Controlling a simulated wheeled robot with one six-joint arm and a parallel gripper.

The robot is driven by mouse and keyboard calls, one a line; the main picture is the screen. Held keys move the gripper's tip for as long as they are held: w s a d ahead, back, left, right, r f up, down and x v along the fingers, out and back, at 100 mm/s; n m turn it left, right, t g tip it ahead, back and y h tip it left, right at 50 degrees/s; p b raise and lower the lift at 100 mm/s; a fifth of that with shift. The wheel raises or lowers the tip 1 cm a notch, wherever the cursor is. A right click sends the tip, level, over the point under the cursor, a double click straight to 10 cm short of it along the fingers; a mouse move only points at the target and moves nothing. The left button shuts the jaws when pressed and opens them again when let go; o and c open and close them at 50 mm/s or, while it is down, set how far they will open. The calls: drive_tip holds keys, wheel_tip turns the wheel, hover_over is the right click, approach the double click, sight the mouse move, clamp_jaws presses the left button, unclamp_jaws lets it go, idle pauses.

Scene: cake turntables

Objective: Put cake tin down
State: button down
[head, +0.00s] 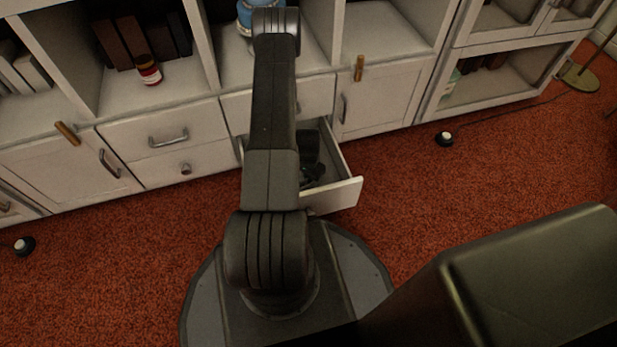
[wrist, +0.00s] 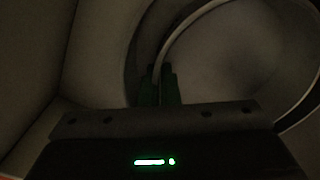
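The cake tin (wrist: 225,60) is a round, pale, dim vessel filling the right of the wrist view, with a thin curved light rim. My gripper (wrist: 158,72) has its two dark green fingers close together, one on each side of the tin's rim and wall, so it looks shut on the tin. In the head view my gripper (head: 312,172) reaches down into an open drawer (head: 335,197) of the white cabinet. The tin cannot be made out in the head view, where my arm and the drawer front cover much of the inside. The tin's base contact is hidden.
Pale drawer walls (wrist: 35,60) stand close on the left in the wrist view. Small dark round objects (head: 444,139) sit on the red carpet (head: 480,190), which is mostly clear.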

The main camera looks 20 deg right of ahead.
drive_tip(key=shift+f, duration=0.2)
drive_tip(key=c, duration=2)
unclamp_jaws()
drive_tip(key=shift+o, duration=0.2)
drive_tip(key=shift+r, duration=0.1)
wheel_tip(320, 180, up, 13)
drive_tip(key=p, duration=0.4)
drive_tip(key=shift+f, duration=0.2)
drive_tip(key=shift+f, duration=0.15)
